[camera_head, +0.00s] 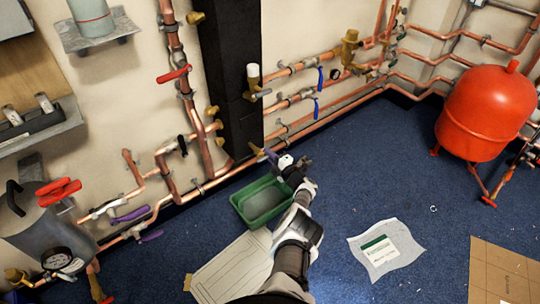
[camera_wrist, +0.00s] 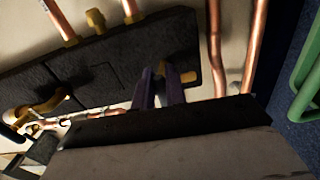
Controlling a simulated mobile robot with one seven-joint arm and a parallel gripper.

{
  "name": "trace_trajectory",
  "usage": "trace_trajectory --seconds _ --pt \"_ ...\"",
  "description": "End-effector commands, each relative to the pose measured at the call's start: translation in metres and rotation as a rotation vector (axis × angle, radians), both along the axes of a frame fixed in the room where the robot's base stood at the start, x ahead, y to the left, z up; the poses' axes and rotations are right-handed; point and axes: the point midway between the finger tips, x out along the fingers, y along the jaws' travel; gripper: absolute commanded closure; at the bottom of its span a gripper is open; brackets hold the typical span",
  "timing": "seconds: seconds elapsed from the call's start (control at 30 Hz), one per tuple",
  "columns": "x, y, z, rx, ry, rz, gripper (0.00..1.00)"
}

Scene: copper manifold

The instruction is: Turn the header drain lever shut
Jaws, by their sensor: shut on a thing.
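The header is a tall black box-like column (camera_head: 232,80) against the wall. At its foot is a small brass drain valve (camera_head: 256,150) with a purple lever (camera_head: 270,155). My gripper (camera_head: 283,161) is at this lever, closed on it, just right of the valve. In the wrist view, the black header (camera_wrist: 110,60) lies across the upper left. The dark gripper body hides the lower part of that view, so the exact grip is partly hidden.
A green tray (camera_head: 236,200) stands on the blue floor below the valve, close to my arm; its rim shows in the wrist view (camera_wrist: 300,75). Copper pipes (camera_head: 310,130) run along the wall. A red tank (camera_head: 485,115) stands right. Paper sheets (camera_head: 385,248) lie on open floor.

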Motion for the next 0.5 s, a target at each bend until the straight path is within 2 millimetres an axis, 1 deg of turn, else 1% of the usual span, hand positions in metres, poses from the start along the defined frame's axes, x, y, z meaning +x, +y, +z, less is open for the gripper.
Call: trace_trajectory --seconds 0.17,0.2,0.33,0.37,0.5 --pt "0.0009 0.0011 0.0002 0.001 0.002 -0.001 1.00" --pt "0.0009 0.0011 0.0002 0.001 0.002 -0.001 0.86" --pt "0.0005 0.0010 -0.0001 0.000 0.001 0.000 0.69" --pt "0.0004 0.0009 -0.0002 0.000 0.001 0.000 0.66" --pt "0.0002 0.0005 -0.0003 0.000 0.001 -0.001 0.66"
